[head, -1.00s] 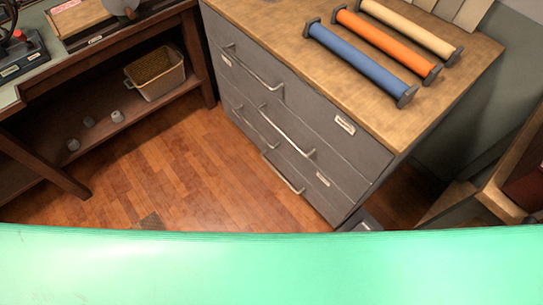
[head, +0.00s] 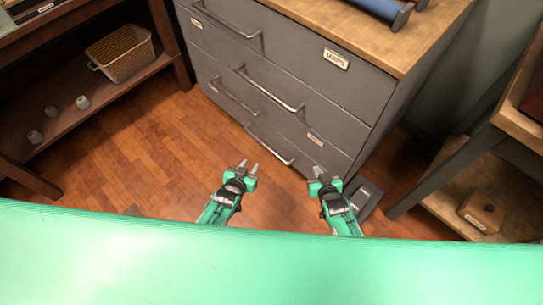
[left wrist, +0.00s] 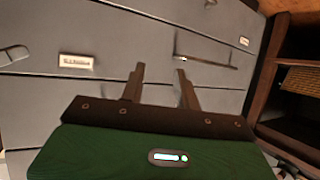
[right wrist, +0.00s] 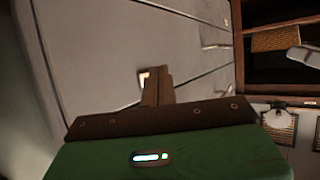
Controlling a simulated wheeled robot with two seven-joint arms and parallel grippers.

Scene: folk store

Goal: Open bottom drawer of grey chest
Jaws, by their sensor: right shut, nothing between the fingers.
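The grey chest (head: 345,90) has several drawers with pale bar handles, and all look shut. The lowest visible handle (head: 270,145) is near the floor in the head view. My left gripper (head: 250,168) is open and empty in front of the chest, below that handle in the picture; the left wrist view shows its two fingers (left wrist: 162,88) apart, facing the drawer fronts. My right gripper (head: 323,174) is shut and empty, to the right of the lowest handle; in the right wrist view its fingers (right wrist: 157,87) are together. Neither gripper touches a handle.
A shelf unit with a wicker basket (head: 122,54) and several small pale items stands at left. A dark grey object (head: 366,196) lies on the floor right of my right gripper. A wooden shelf with a box (head: 484,210) is at right. The wooden floor (head: 140,160) is clear.

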